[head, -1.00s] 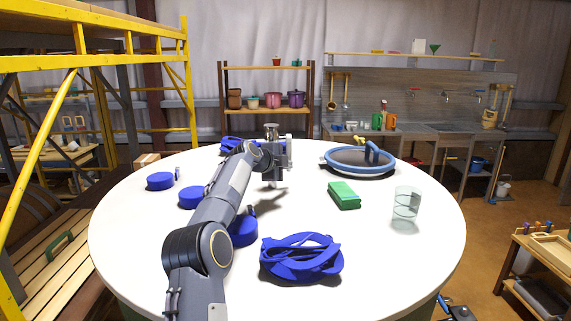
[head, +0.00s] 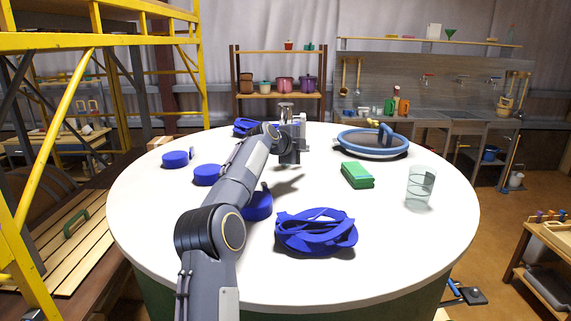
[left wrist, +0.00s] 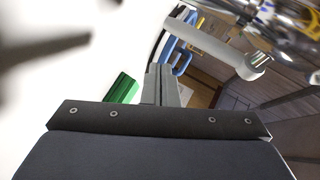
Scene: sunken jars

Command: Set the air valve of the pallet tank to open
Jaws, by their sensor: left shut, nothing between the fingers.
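My left gripper (head: 290,160) is shut and empty, fingers pointing down over the far middle of the round white table. Its closed fingers show in the left wrist view (left wrist: 163,82). A round blue-rimmed basin (head: 345,146) with an upright blue part and a yellow piece stands at the table's far right, apart from the gripper. I cannot pick out the pallet tank or its air valve with certainty. In the left wrist view a pale pipe-like part (left wrist: 215,45) and blurred shiny metal (left wrist: 290,22) show at upper right; I cannot tell what they belong to. My right gripper is not in view.
A green block (head: 357,175) and a clear glass (head: 420,187) stand on the table's right. A tangled blue bundle (head: 316,232) lies in front. Blue round pieces (head: 176,159) lie along the left, partly behind my arm. Yellow scaffolding (head: 95,40) rises at left.

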